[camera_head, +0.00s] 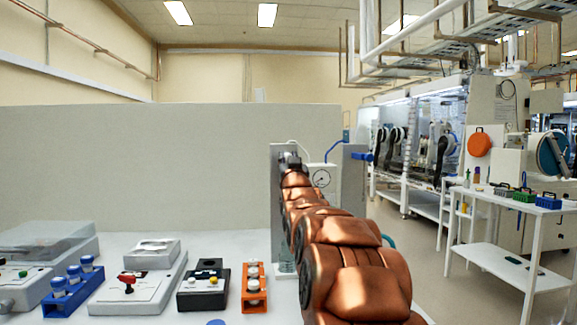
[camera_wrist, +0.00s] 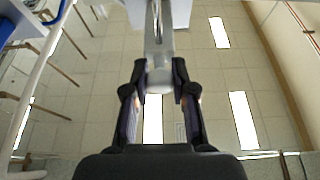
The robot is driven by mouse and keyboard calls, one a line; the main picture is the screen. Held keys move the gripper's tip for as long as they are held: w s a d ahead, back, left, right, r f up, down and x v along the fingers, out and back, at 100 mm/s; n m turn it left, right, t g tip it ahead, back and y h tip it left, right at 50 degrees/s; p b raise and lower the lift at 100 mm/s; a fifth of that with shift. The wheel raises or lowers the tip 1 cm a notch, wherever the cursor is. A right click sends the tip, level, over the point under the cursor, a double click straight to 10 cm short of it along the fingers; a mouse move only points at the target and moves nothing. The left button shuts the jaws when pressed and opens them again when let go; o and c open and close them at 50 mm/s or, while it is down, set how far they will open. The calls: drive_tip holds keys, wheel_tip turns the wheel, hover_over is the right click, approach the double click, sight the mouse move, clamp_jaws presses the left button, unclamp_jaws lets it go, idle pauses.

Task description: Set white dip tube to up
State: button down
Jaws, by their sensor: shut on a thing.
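The white dip tube (camera_wrist: 160,78) shows in the wrist view as a pale rod with a wider rounded end, running up between my fingers. My gripper (camera_wrist: 160,76) has its two dark fingers on either side of that end and is shut on it. My copper-coloured arm hides much of this apparatus. I cannot make out the tube itself in the head view.
A blue valve handle (camera_head: 361,156) sits right of the gauge. On the bench to the left are an orange rack (camera_head: 254,305), a black box (camera_head: 203,296), a grey switch box (camera_head: 128,295) and a blue rack (camera_head: 64,305). A white trolley (camera_head: 500,255) stands at right.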

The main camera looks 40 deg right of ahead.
drive_tip(key=shift+s+a+r, duration=0.1)
drive_tip(key=shift+s+r, duration=0.05)
drive_tip(key=shift+r, duration=0.3)
drive_tip(key=c, duration=1.3)
unclamp_jaws()
drive_tip(key=shift+c, duration=0.2)
drive_tip(key=o, duration=0.4)
drive_tip(key=shift+f, duration=0.2)
drive_tip(key=shift+f, duration=0.1)
drive_tip(key=v, duration=1.1)
drive_tip(key=shift+s+a+f, duration=0.15)
drive_tip(key=shift+a+f, duration=0.05)
drive_tip(key=shift+f, duration=0.05)
